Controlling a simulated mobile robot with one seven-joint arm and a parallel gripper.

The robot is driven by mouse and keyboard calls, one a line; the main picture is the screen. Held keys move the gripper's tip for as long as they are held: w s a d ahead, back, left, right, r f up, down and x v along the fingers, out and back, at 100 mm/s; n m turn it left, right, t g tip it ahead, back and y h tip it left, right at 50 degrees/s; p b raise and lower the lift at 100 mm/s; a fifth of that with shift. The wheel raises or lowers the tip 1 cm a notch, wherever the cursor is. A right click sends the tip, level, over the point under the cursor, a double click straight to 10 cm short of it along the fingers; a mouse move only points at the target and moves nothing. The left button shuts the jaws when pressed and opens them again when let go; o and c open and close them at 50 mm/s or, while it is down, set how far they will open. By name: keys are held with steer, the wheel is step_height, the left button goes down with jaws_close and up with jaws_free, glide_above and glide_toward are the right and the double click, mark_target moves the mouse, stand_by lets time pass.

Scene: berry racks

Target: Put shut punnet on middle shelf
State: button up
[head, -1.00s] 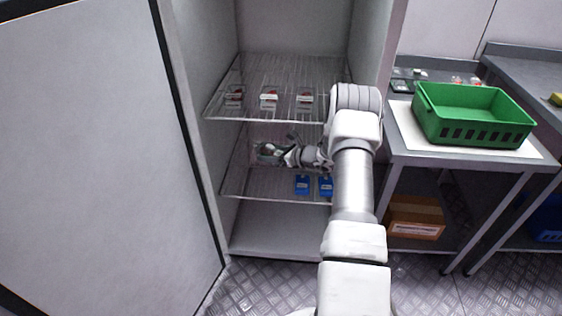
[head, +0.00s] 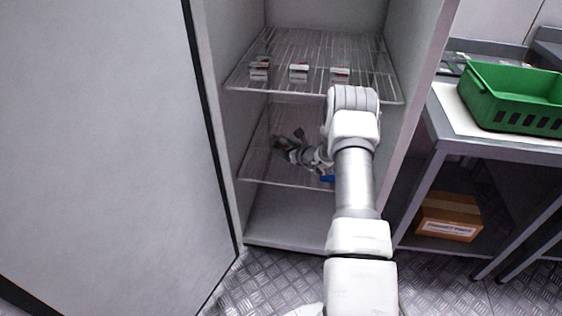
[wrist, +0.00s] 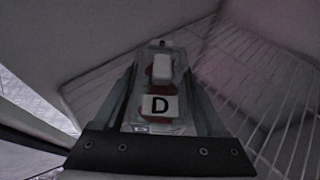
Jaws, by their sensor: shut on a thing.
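My gripper (head: 284,143) is inside the open cabinet, in the gap between two wire shelves. In the wrist view my gripper (wrist: 160,75) is shut on a clear punnet (wrist: 158,62) with red fruit and a label marked D. In the head view the punnet is too dark and small to make out. The lower wire shelf (head: 262,172) lies below my gripper; whether the punnet touches it, I cannot tell. The upper wire shelf (head: 330,48) holds three small labelled punnets (head: 299,73) in a row near its front.
The cabinet door (head: 95,150) stands open at left. A green crate (head: 515,100) sits on a table at right, with a cardboard box (head: 449,212) below. The lower shelf's left part looks clear.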

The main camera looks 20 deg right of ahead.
mark_target(280, 164)
steer(key=shift+a+f, duration=0.45)
steer(key=shift+a, duration=0.25)
steer(key=shift+f+b, duration=1)
steer(key=shift+f, duration=0.95)
steer(key=shift+f, duration=0.1)
steer(key=o, duration=1.4)
